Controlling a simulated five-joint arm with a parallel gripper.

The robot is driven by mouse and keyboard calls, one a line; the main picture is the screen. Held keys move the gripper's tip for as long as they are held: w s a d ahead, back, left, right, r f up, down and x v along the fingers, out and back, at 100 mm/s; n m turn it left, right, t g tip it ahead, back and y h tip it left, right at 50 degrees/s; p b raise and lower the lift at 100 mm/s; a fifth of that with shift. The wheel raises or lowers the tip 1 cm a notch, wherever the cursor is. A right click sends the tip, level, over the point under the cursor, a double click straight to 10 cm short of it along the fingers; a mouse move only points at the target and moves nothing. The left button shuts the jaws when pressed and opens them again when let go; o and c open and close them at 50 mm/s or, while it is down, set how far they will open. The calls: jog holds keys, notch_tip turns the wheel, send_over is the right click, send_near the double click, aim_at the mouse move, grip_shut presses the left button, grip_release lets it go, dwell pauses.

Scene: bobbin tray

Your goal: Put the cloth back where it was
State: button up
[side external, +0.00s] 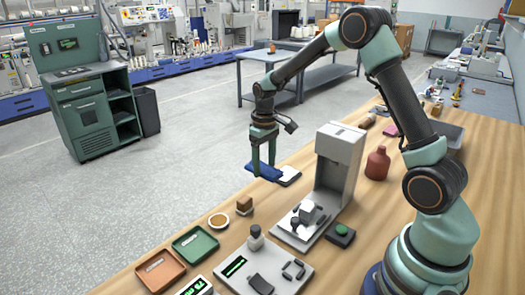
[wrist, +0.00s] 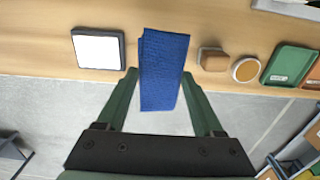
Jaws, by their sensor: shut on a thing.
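A folded blue cloth (side external: 262,173) is held between the two green fingers of my gripper (side external: 264,160). In the wrist view the cloth (wrist: 163,72) hangs between the fingertips of my gripper (wrist: 160,78). It covers part of the table's edge there and the floor shows beyond it. In the side view the cloth is at the table's far edge, beside a dark square pad with a white top (side external: 289,176). That pad (wrist: 98,48) lies left of the cloth in the wrist view. I cannot tell whether the cloth touches the table.
A brown block (wrist: 213,59), a round tan dish (wrist: 246,69) and a green tray (wrist: 291,67) lie right of the cloth in the wrist view. A grey and white machine (side external: 340,165) stands near my gripper. An orange tray (side external: 160,270) is at the front edge.

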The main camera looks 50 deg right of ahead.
aim_at(264, 194)
jog(key=shift+f, duration=3.9)
jog(key=shift+f, duration=0.1)
jog(key=o, duration=1.2)
